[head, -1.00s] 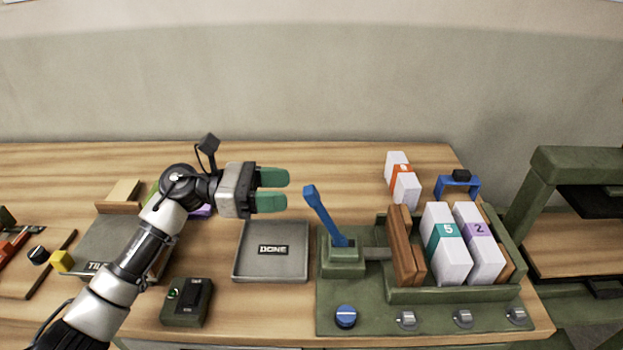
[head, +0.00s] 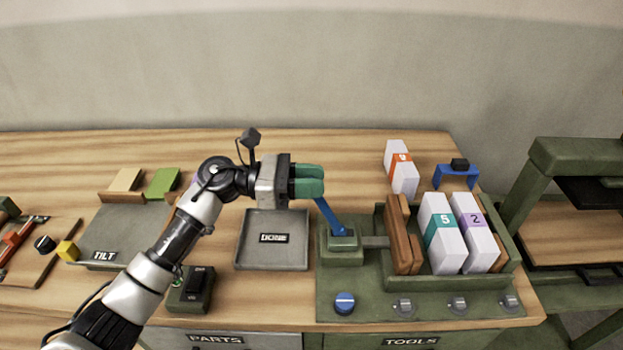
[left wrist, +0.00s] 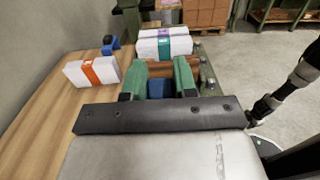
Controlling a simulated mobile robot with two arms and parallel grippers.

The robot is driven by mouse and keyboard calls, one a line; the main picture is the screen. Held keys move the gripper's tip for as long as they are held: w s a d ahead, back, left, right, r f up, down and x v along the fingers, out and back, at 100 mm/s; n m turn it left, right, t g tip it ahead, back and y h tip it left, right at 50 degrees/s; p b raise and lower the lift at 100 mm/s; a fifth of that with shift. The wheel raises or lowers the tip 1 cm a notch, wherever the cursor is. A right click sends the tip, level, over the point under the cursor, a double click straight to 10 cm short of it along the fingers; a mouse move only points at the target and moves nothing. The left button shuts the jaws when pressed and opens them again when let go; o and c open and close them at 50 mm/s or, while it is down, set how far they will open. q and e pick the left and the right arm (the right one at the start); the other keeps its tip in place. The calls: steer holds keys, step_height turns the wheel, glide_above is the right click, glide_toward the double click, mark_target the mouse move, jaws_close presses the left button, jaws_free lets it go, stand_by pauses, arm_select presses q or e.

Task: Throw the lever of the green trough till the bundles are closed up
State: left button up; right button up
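The green trough (head: 450,294) holds two white bundles, one with teal band 5 (head: 437,235) and one with purple band 2 (head: 474,235). A narrow gap shows between them. A brown wooden pusher (head: 398,235) stands left of them. The blue lever (head: 331,219) leans left from its green base (head: 342,250). My left gripper (head: 309,181) is at the lever's top, which its green fingers hide. In the left wrist view the blue lever (left wrist: 159,88) lies between the fingers; whether they press on it I cannot tell.
A white bundle with an orange band (head: 401,168) and a blue stand (head: 457,175) are behind the trough. A grey DONE tray (head: 272,258) is empty left of the lever. A blue knob (head: 345,303) sits on the front of the trough base. A switch box (head: 191,290) stands near the front edge.

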arm_select(q)
jaws_close()
steer(key=shift+d+r+y+p, duration=0.3)
steer(key=shift+d+r+y, duration=0.15)
steer(key=shift+d, duration=0.25)
steer(key=d+y, duration=0.7)
steer(key=d, duration=0.3)
steer(key=shift+d+f, duration=0.25)
steer(key=shift+d, duration=0.05)
steer(key=shift+y+p, duration=0.25)
steer(key=shift+p, duration=0.05)
